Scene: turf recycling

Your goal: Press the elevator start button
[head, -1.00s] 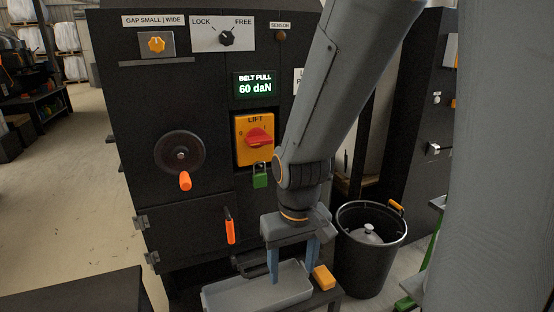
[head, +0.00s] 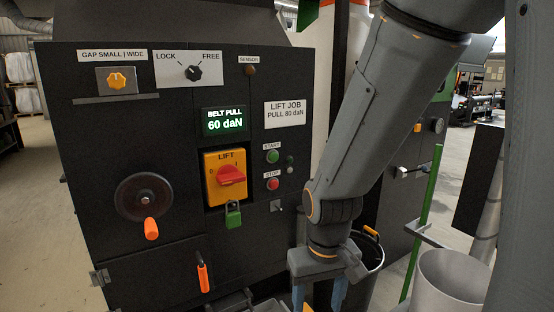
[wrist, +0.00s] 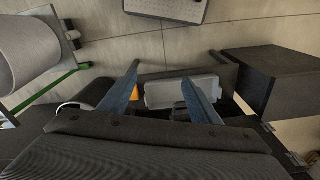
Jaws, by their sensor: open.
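The green START button (head: 272,156) is on the black machine panel in the head view, under a white START label. The red STOP button (head: 272,184) is just below it. My gripper (head: 318,298) hangs down at the bottom of the head view, lower than the buttons and to their right, apart from them. It is open with nothing between its fingers. In the wrist view my gripper (wrist: 160,78) shows two blue fingers spread apart, and the START button is not seen there.
A red LIFT switch (head: 232,175) with a green padlock (head: 233,214) is left of the buttons. A handwheel (head: 144,197) sticks out further left. A black bin (head: 370,256) stands behind my gripper.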

